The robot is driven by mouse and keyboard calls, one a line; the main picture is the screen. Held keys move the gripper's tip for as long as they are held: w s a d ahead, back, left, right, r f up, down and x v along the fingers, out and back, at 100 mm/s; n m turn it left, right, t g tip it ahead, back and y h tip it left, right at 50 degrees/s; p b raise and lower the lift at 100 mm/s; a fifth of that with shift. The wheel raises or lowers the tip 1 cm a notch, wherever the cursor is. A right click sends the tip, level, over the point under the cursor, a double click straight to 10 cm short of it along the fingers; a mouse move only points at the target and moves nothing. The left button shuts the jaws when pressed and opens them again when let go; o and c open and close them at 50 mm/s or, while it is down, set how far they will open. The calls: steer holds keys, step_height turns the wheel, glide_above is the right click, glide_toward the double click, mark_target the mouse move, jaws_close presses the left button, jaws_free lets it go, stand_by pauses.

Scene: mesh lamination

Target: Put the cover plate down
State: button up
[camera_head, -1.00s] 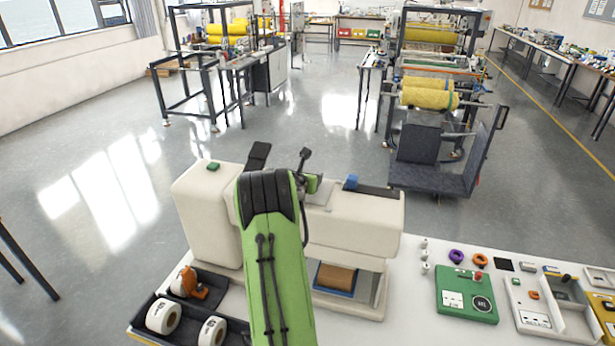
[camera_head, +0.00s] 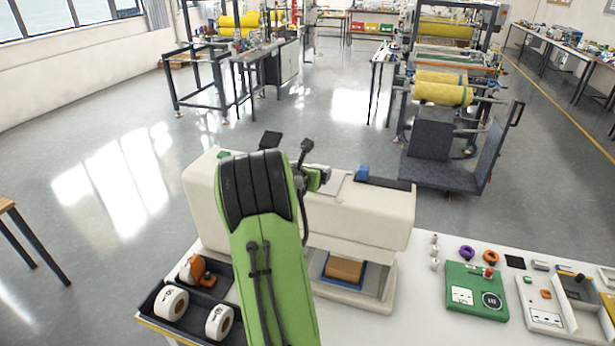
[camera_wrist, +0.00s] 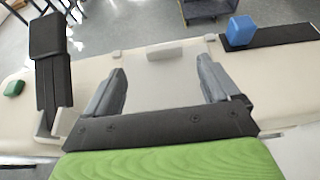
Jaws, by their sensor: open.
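A pale, flat plate (camera_wrist: 165,78), which seems to be the cover plate, lies on top of the cream machine (camera_head: 370,215). In the head view the plate (camera_head: 340,187) shows just right of my gripper (camera_head: 318,180). In the wrist view my gripper (camera_wrist: 161,66) is open, with one grey finger on each side of the plate. I cannot tell whether the fingers touch it. A small pale raised bar (camera_wrist: 165,50) shows at the plate's far side. My green arm hides part of the machine in the head view.
A blue block (camera_head: 362,173) sits on a black strip on the machine's right top. A black upright part (camera_wrist: 50,75) stands left of my gripper. A dark tray (camera_head: 160,302) holds white rolls. A green box (camera_head: 476,290) and small parts lie right.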

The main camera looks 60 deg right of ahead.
steer(key=v, duration=0.3)
steer(key=shift+s+a+r, duration=0.1)
steer(key=shift+a+r, duration=0.05)
steer(key=shift+a, duration=0.25)
steer(key=w+a+r+m+t+y, duration=0.25)
steer(key=a+m, duration=0.25)
steer(key=a, duration=0.7)
steer(key=w+a+r+m+t+y, duration=0.25)
steer(key=a+m+y, duration=0.2)
steer(key=a, duration=0.85)
steer(key=s+a+f+m+y, duration=0.1)
steer(key=s+a+m+y, duration=0.2)
steer(key=a, duration=0.8)
steer(key=s+a+f+m+g+y, duration=0.1)
steer(key=s+a+f+m+y, duration=0.1)
steer(key=s+a+m, duration=0.5)
steer(key=s+a+y, duration=0.1)
steer(key=s+a, duration=0.2)
steer(key=a, duration=0.1)
steer(key=shift+s+g, duration=0.3)
